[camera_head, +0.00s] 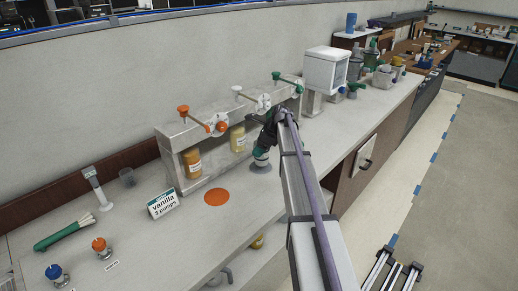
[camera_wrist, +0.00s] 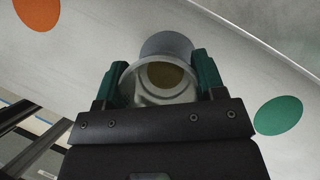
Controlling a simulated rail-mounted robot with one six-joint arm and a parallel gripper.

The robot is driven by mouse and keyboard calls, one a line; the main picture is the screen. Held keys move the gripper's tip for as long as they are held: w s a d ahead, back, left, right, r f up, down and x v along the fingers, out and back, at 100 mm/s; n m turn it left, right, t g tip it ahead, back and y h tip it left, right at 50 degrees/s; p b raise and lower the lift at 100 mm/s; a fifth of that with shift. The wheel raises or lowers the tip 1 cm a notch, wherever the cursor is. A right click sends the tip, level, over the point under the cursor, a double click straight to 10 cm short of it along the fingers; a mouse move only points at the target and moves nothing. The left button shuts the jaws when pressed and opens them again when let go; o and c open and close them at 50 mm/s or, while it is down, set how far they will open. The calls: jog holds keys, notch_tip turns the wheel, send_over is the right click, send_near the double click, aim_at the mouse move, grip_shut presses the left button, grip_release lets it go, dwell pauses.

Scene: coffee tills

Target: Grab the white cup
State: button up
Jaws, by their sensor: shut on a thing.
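The white cup (camera_wrist: 152,97) sits between the two green fingers of my gripper (camera_wrist: 160,82) in the wrist view, with a brownish round patch inside its rim. The fingers are shut on it from both sides. In the head view, the cup (camera_head: 261,157) shows as a small pale shape below my gripper (camera_head: 263,149), over a grey disc (camera_head: 261,168) on the counter. My arm hides part of this area. I cannot tell whether the cup's base touches the disc.
Behind stands a dispenser frame (camera_head: 190,138) with orange, white and green handles and bottles. An orange disc (camera_head: 216,197) and a "vanilla 3 pumps" sign (camera_head: 162,204) are left of the cup. A green disc (camera_wrist: 279,115) is at right in the wrist view.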

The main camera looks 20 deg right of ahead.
notch_tip(320, 180, up, 6)
jog(key=f+p, duration=0.1)
jog(key=p, duration=0.3)
jog(key=s+d, duration=0.3)
jog(key=s, duration=0.6)
jog(key=s+d, duration=0.4)
jog(key=s, duration=0.5)
jog(key=shift+d+f+b, duration=0.2)
jog(key=shift+f+b, duration=0.05)
jog(key=shift+b, duration=0.15)
